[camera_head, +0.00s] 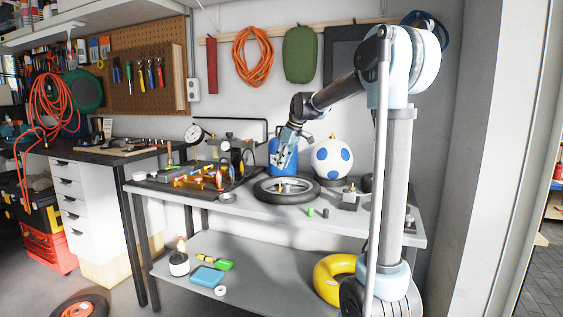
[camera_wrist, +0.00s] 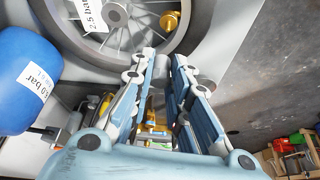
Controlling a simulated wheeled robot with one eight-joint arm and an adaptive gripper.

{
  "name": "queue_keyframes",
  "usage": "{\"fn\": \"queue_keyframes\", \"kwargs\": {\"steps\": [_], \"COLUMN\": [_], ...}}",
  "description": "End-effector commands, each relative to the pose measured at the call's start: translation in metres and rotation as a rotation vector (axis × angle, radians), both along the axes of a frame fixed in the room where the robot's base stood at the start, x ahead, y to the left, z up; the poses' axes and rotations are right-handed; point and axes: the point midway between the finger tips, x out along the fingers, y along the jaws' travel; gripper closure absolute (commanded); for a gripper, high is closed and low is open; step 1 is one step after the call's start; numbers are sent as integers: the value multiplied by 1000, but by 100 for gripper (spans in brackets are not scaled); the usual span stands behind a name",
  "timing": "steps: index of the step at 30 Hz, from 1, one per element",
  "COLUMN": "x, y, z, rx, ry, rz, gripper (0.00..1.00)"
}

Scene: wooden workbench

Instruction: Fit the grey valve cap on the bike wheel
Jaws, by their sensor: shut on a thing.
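My gripper (camera_head: 281,163) is above the bike wheel, towards its back left, in the head view. In the wrist view my gripper (camera_wrist: 162,66) is shut on a small grey cylinder, the grey valve cap (camera_wrist: 162,60). The cap is too small to make out in the head view. The bike wheel (camera_head: 265,194) lies flat on the workbench with its black tyre and spokes showing. In the wrist view the wheel (camera_wrist: 112,48) fills the top, with a brass valve-like part (camera_wrist: 170,20) inside the rim and a "2.5 bar" label. The cap is apart from that part.
A blue tank (camera_head: 276,149) and a blue-spotted white ball (camera_head: 333,158) stand behind the wheel. A green cap (camera_head: 310,211) and a dark small piece (camera_head: 325,213) lie in front. A cluttered tray with gauges (camera_head: 160,187) is left.

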Motion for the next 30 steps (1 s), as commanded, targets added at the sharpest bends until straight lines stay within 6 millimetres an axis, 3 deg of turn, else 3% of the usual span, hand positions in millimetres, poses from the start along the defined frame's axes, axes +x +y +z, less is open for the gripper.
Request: {"fn": "queue_keyframes", "kwargs": {"steps": [18,30], "x": [-1,-1], "y": [2,2], "z": [-46,-54], "rx": [0,0], "ry": [0,0], "rz": [2,2], "gripper": [93,93]}}
